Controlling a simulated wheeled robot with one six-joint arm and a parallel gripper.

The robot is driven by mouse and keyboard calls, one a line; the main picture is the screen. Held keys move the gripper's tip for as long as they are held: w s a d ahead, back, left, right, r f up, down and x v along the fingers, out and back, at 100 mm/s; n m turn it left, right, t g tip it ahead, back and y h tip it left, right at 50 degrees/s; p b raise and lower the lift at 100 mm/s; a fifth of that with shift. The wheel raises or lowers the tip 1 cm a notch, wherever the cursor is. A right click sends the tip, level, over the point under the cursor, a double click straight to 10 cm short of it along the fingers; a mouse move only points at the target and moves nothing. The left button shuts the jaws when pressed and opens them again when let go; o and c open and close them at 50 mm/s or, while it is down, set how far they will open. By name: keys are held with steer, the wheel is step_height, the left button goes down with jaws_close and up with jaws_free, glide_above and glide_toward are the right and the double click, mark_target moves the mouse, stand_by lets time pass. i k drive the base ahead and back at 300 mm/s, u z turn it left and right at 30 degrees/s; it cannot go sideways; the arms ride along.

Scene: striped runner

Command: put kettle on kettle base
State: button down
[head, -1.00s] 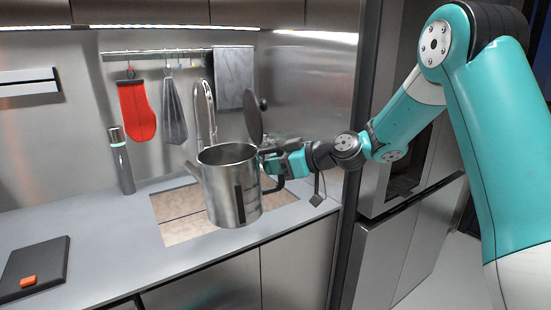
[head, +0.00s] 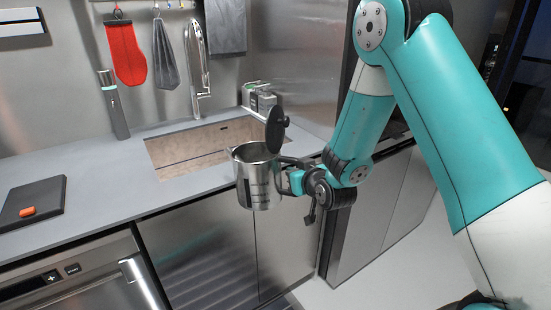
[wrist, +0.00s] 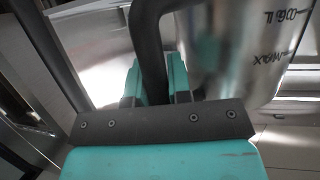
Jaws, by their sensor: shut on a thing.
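The kettle (head: 257,185) is a shiny steel jug with a dark strip on its side and a black lid (head: 277,130) standing open. It is held about upright in the air, in front of the counter edge near the sink. My gripper (head: 288,180) is on its right side, shut on the black handle. In the wrist view the handle (wrist: 147,45) runs between the teal fingers of my gripper (wrist: 157,85), with the steel body (wrist: 235,55) and its level marks to the right. I cannot make out a kettle base in any view.
The grey counter (head: 100,178) holds a sunken sink (head: 190,150), a tap (head: 198,65), a dark flask (head: 113,105) and a black board (head: 32,205) bearing an orange item (head: 27,212). A grey appliance (head: 258,97) stands in the back corner. The counter's left middle is clear.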

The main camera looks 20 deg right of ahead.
mark_target(39, 191)
steer(key=z, duration=2.1)
steer(key=k, duration=1.65)
steer(key=u, duration=2.1)
